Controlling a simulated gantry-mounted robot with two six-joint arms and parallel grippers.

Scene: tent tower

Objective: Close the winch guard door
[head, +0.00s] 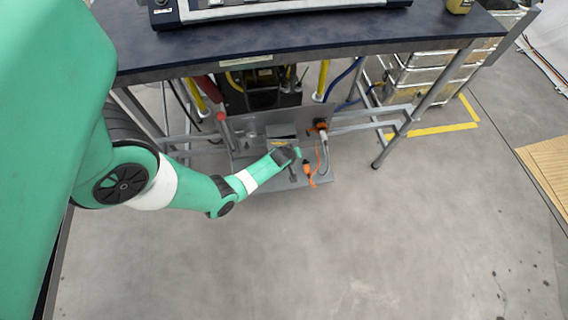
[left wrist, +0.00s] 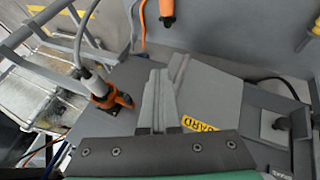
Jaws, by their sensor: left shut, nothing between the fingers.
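A grey panel with a yellow label reading "…ARD" (left wrist: 215,95) fills the middle right of the left wrist view; I take it for the winch guard door. In the head view its yellow label shows at the grey winch unit (head: 282,142) under the table. My left gripper (head: 294,153) is at this unit and partly covers it. In the left wrist view its fingers (left wrist: 163,90) are together, empty, beside the labelled panel. I cannot tell whether they touch it. The door's hinge and how far it stands open are unclear. My right gripper is in neither view.
An orange-handled connector (head: 309,170) on an orange cable hangs right of my gripper. An orange clamp-like fitting (left wrist: 112,98) sits by a grey cable. A red-knobbed lever (head: 222,118) stands to the left. The dark table (head: 300,40) overhangs the unit. The floor in front is clear.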

